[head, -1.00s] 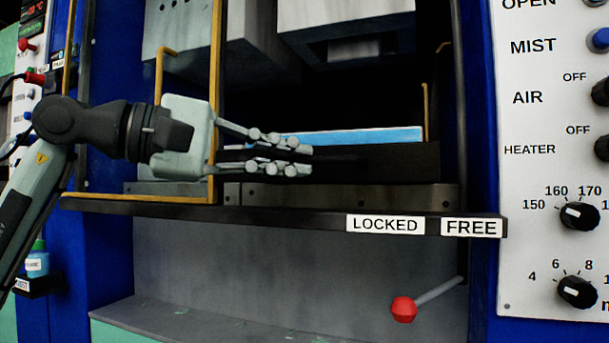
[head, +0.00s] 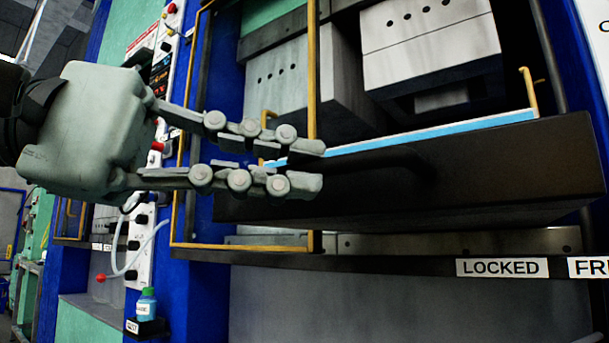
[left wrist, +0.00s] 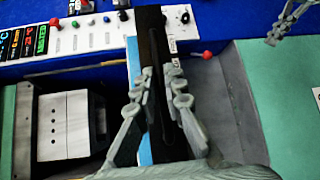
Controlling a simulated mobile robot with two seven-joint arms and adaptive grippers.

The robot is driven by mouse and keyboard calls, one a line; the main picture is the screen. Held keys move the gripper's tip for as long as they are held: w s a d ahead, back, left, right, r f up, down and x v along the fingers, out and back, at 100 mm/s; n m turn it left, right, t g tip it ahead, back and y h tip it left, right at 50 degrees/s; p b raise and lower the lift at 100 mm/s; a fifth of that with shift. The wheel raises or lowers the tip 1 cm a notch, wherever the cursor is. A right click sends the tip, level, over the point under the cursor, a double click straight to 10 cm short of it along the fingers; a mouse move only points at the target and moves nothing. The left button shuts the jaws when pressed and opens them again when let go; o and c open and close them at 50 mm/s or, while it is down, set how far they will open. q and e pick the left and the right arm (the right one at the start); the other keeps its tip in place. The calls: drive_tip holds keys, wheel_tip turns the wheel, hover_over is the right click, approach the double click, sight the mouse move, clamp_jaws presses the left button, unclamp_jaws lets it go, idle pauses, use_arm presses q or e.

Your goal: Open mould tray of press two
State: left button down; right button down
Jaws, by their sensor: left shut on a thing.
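The mould tray (head: 480,175) is a dark, wide drawer with a blue and white upper edge. It juts out from the press opening towards me. My left gripper (head: 305,168) is at the left part of the tray's front, shut on its dark handle (head: 400,163). In the left wrist view the fingers (left wrist: 166,85) lie on either side of the dark handle bar, with the tray's blue edge beside it. The fingers hide part of the handle. Grey jointed fingers, seemingly my right gripper (left wrist: 277,30), show at the top right there; their opening is unclear.
A yellow guard frame (head: 313,90) stands left of the tray. Grey press blocks (head: 430,45) hang above and behind it. Below runs a dark rail with a LOCKED label (head: 502,267). A red-knobbed lever (left wrist: 207,54) shows in the left wrist view. A small bottle (head: 146,303) sits lower left.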

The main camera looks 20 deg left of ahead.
use_arm(q)
drive_tip(key=shift+w+d+f, duration=0.15)
drive_tip(key=shift+f, duration=0.3)
drive_tip(key=c, duration=1.6)
unclamp_jaws()
drive_tip(key=shift+r, duration=0.2)
drive_tip(key=v, duration=1.2)
drive_tip(key=shift+r, duration=0.15)
